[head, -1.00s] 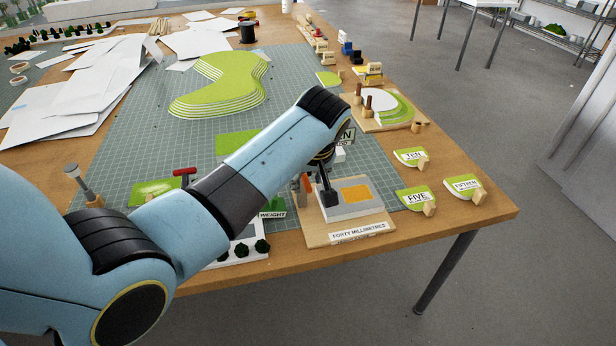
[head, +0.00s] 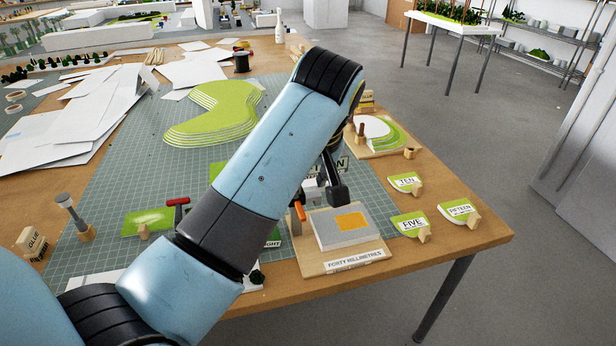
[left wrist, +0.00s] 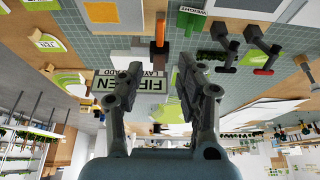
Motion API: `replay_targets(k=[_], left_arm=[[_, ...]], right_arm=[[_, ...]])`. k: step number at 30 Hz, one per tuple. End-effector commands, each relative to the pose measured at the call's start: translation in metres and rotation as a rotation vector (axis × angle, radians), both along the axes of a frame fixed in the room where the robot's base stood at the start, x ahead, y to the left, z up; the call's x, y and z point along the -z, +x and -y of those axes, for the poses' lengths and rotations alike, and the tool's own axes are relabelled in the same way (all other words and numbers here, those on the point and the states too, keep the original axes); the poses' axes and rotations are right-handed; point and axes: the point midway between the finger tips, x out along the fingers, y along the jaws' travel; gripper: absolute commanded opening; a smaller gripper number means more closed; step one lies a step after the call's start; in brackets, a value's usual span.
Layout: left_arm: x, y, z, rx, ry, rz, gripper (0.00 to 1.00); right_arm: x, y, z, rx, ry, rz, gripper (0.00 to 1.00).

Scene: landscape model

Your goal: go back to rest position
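My left arm reaches across the table from the left. Its gripper (head: 328,185) is above and behind the grey block with an orange patch (head: 350,228), partly hidden by my own arm. In the left wrist view the gripper (left wrist: 157,75) has its two fingers well apart, with nothing held between them. The block stands on a wooden board (head: 315,262) labelled FORTY MILLIMETRES. A sign reading FIFTEEN (left wrist: 118,82) shows beside and partly behind one finger in the left wrist view. My right gripper is not in view.
Green labelled pieces TEN (head: 405,182), FIVE (head: 408,222) and FIFTEEN (head: 456,208) lie at the table's right edge. A layered green model (head: 212,112) sits on the cutting mat (head: 110,195). A red-handled tool (head: 178,203) is left of my arm.

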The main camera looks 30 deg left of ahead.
Motion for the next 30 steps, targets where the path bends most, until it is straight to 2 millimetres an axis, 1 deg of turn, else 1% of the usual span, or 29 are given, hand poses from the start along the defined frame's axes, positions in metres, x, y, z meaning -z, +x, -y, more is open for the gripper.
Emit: replay_targets(k=[14,17,20,23,24,27,30], left_arm=[[-0.001,0.000,0.000,0.000,0.000,0.000,0.37],[0.002,-0.004,-0.001,0.011,0.002,-0.004,0.37],[0.012,-0.028,-0.007,0.079,0.008,-0.023,0.37],[0.024,-0.068,-0.014,0.216,0.020,-0.050,0.37],[0.027,-0.085,-0.016,0.278,0.025,-0.061,0.37],[0.029,-0.121,-0.017,0.421,0.037,-0.079,0.37],[0.028,-0.149,-0.016,0.541,0.045,-0.093,0.37]], right_arm=[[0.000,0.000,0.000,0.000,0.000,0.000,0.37],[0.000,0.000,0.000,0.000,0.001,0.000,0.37],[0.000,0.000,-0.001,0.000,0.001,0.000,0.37],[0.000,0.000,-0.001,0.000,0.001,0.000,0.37],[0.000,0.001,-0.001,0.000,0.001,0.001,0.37],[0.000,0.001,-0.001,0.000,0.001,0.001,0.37],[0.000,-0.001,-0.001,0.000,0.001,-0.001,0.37]])
